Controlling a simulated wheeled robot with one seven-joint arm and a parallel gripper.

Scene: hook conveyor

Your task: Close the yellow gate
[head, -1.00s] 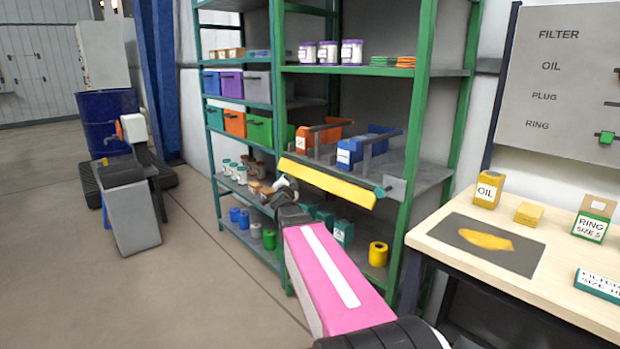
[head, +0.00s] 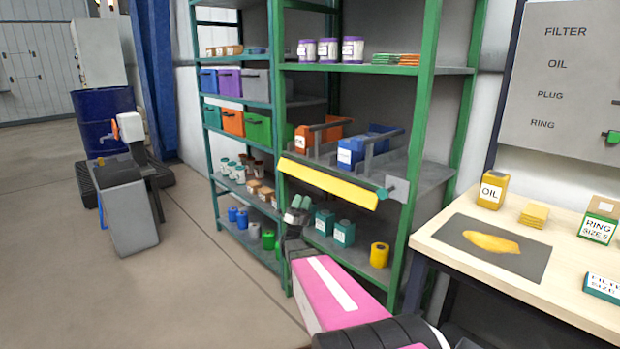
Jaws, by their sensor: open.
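The yellow gate (head: 328,184) is a long flat bar across the front of a shelf bay, in front of the orange and blue bins. Its left end is by the green post; its right end is beside a grey plate (head: 398,189) with a teal knob (head: 384,193). Whether it is latched there is too small to tell. My gripper (head: 299,204) is open, low in front of the rack and just below the left part of the gate. It appears apart from the gate. Its fingers are small and partly blend with the teal boxes behind.
A green rack post (head: 418,150) stands right of the gate. Teal boxes (head: 344,233) and a yellow can (head: 379,255) sit on the lower shelf. A workbench (head: 455,255) with an oil can (head: 491,190) is at the right.

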